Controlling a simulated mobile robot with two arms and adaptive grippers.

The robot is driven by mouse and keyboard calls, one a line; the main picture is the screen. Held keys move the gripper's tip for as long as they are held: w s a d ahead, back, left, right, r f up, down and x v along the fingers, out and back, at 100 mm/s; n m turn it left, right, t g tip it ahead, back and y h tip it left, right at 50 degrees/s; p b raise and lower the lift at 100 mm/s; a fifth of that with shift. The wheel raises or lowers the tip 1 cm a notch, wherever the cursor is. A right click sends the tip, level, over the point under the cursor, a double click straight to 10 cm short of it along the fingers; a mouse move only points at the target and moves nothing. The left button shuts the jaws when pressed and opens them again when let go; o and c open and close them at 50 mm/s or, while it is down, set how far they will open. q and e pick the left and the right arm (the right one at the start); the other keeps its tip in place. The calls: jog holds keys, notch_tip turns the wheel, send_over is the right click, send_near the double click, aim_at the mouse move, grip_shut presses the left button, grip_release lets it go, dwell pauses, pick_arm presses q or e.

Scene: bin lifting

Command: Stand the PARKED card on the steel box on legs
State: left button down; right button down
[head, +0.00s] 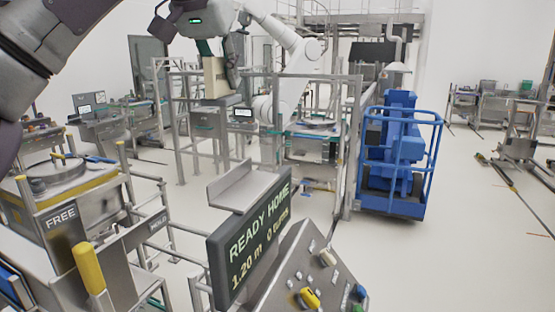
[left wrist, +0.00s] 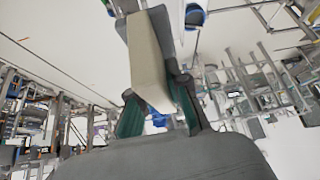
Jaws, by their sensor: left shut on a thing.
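My left gripper (head: 216,52) hangs at the top of the head view, its dark green fingers shut on a cream slab-like card (head: 214,78). The card is upright, with a grey foot at its lower edge. In the left wrist view the card (left wrist: 150,62) sits between the green fingers (left wrist: 158,105). No lettering on it shows, so I cannot read PARKED. Whether its foot touches anything below, I cannot tell. A steel box marked FREE (head: 75,232) stands at the lower left; I cannot tell whether it is the box on legs. My right gripper is out of view.
A READY HOME display (head: 250,240) and a sloped control panel (head: 305,275) stand in front. Steel frames and railings (head: 185,135) fill the middle. A yellow-topped post (head: 90,268) rises at lower left.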

pick_arm(q)
jog(key=s+a+f+n+y, duration=0.1)
jog(key=a+n+y, duration=0.15)
jog(key=a, duration=1.65)
jog(key=s+a+f+n+y, duration=0.15)
jog(key=a+n, duration=0.25)
jog(key=a, duration=1.4)
jog(key=w+d+f, duration=0.2)
jog(key=d+f, duration=1.1)
jog(key=f, duration=0.5)
jog(key=s+d+f+m+h, duration=0.2)
jog(key=s+d+f+m, duration=0.35)
jog(key=d+f, duration=0.7)
notch_tip(320, 180, down, 15)
jog(key=s+n+b, duration=0.1)
jog(key=n+b, duration=0.1)
jog(key=b, duration=1.2)
jog(key=shift+d+r+b, duration=0.15)
jog(key=shift+d+b, duration=0.15)
jog(key=shift+d, duration=0.05)
